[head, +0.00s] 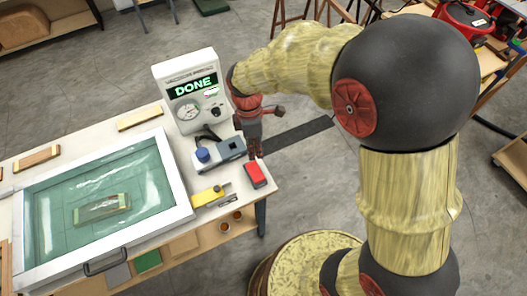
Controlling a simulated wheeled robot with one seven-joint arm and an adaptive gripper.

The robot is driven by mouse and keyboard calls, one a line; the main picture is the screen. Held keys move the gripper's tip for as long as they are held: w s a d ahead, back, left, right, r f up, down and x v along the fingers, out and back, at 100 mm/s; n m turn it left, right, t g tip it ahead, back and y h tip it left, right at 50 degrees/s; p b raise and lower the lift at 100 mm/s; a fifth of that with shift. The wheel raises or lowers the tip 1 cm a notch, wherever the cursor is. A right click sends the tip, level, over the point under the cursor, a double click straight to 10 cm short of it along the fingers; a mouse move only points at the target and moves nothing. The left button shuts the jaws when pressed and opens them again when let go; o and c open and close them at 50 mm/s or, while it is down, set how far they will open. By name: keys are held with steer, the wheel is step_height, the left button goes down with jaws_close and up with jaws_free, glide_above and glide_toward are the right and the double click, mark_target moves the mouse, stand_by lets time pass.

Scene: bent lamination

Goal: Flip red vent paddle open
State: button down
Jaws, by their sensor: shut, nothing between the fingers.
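A red paddle-like piece (256,174) on a dark base sits at the right corner of the bench. It seems to be the vent paddle; whether it is flipped open cannot be told at this size. My gripper (259,154) points down just above and behind it, close to the bench's right edge. Its fingers are dark and thin and look shut with nothing between them. I cannot tell whether the fingertips touch the red piece.
A grey unit with a blue knob (203,155) stands left of my gripper, before a white gauge box (183,69) reading "DONE". A yellow tool (209,195) lies nearby. A white-framed press (183,208) with a clear green sheet over a block fills the bench's left.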

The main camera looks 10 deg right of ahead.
mark_target(259, 179)
steer(key=n, duration=0.3)
steer(key=shift+w+r, duration=0.3)
steer(key=f+b, duration=0.1)
steer(key=f, duration=0.3)
steer(key=s+f, duration=0.1)
steer(key=f, duration=0.4)
steer(key=s+f+b, duration=0.1)
steer(key=f, duration=0.4)
steer(key=shift+d+b, duration=0.25)
steer(key=shift+b, duration=0.1)
